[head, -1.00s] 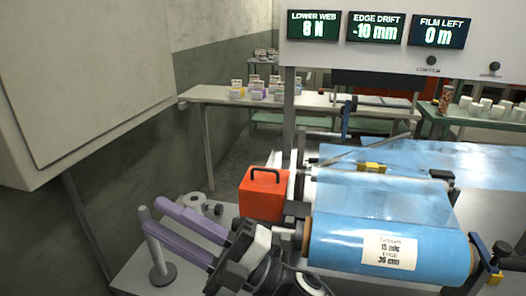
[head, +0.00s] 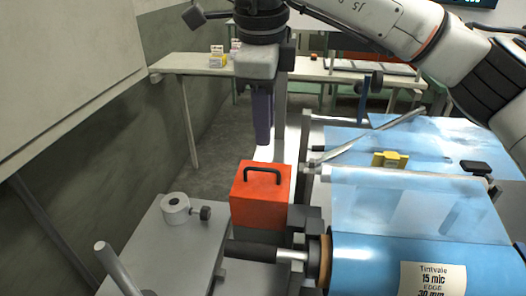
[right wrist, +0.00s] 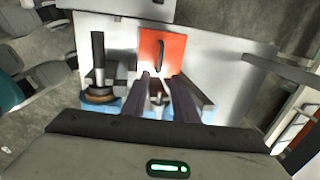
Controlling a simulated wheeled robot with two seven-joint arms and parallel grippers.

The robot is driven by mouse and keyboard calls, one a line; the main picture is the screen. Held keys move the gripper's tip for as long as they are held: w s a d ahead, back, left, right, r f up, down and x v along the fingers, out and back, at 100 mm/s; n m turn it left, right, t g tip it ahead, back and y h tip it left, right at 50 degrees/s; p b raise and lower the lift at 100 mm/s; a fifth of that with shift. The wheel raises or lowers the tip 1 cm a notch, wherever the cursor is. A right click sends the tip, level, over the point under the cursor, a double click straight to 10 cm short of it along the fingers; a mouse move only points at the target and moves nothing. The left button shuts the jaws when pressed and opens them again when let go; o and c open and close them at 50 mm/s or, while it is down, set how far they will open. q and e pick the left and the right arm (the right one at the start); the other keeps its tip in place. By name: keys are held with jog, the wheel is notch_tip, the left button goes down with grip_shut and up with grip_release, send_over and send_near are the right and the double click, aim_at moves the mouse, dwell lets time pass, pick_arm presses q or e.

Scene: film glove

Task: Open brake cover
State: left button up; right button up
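The brake cover, which I take to be the orange-red box (head: 247,206), stands left of the blue film roll (head: 385,268). A black loop handle (head: 263,176) is on its top. The box (right wrist: 176,46) and its handle (right wrist: 160,56) also show in the right wrist view. My right gripper (head: 263,142) points down above and apparently behind the box, not visibly touching it. Its purple fingers overlap in the head view. In the right wrist view the right gripper (right wrist: 161,77) has its fingers apart with nothing between them. My left gripper is not in view.
A grey bench (head: 150,262) at lower left carries a pale ring-shaped part (head: 175,210) and an upright post (head: 112,262). A black-gripped shaft (head: 255,250) lies in front of the box. A yellow block (head: 390,160) sits by the film. A long table (head: 200,64) stands behind.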

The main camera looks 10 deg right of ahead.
aim_at(267, 169)
jog(key=f, duration=0.3)
jog(key=w+f, duration=0.1)
jog(key=f, duration=0.2)
jog(key=d+f, duration=0.1)
jog(key=f, duration=0.2)
jog(key=shift+w+f, duration=0.35)
jog(key=shift+f, duration=0.05)
grip_shut()
dwell(1.0)
